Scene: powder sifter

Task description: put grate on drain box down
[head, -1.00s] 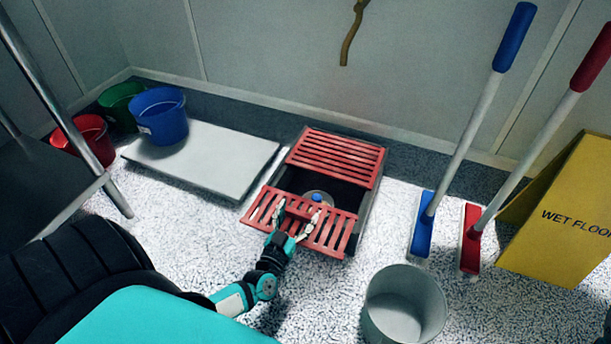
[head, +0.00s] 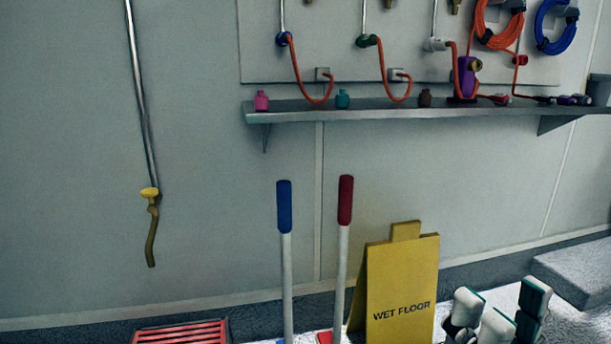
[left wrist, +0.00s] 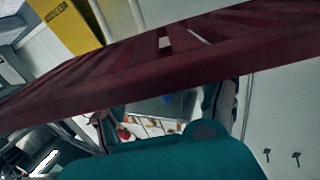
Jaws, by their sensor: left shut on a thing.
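A dark red slatted grate (left wrist: 130,75) crosses the left wrist view at a tilt, close to the camera. My left gripper (left wrist: 165,115) is shut on it, with a finger on each side below the slats. The left gripper is outside the head view. The drain box's far red slats (head: 183,333) show at the bottom edge of the head view; the rest of the box is cut off there. My right gripper (head: 500,305) is at the lower right of the head view, its fingers spread and empty.
A yellow wet floor sign (head: 400,290) stands beside a blue-handled brush (head: 285,260) and a red-handled brush (head: 343,250). A wall shelf (head: 400,112) holds small coloured items. A brown hose end (head: 151,235) hangs at the left.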

